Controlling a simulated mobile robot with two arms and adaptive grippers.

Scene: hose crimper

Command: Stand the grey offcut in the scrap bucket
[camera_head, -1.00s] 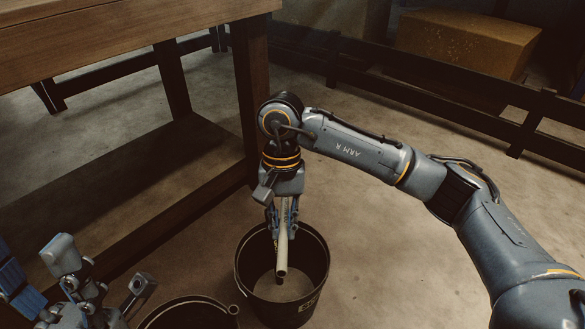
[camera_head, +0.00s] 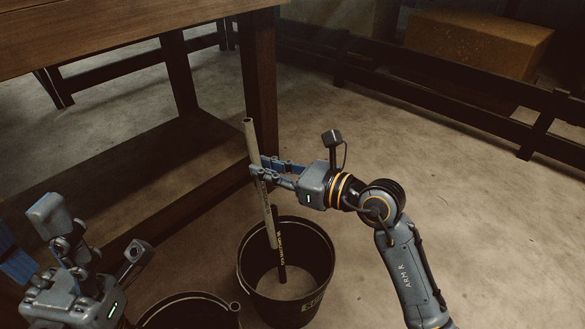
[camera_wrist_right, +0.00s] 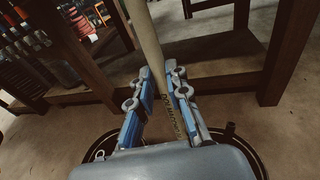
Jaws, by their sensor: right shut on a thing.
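The grey offcut (camera_head: 253,145) is a pale straight tube, nearly upright with a slight tilt. My right gripper (camera_head: 262,172) is shut on it around its middle, coming from the right. The offcut also shows between the blue finger pads in the right wrist view (camera_wrist_right: 146,42). Its lower end is over or inside the mouth of the black scrap bucket (camera_head: 290,308); I cannot tell how deep. A black hose with yellow lettering (camera_head: 281,262) stands in that bucket, close beside the offcut. My left gripper (camera_head: 15,258) is at the lower left, partly cut off; its opening is unclear.
A second black bucket (camera_head: 190,298) stands at the bottom edge, with a round tube end (camera_head: 234,307) at its rim. A wooden bench (camera_head: 150,30) with a leg and low shelf is behind and left. A dark rail (camera_head: 450,90) and a cardboard box (camera_head: 478,42) are behind. Floor at right is clear.

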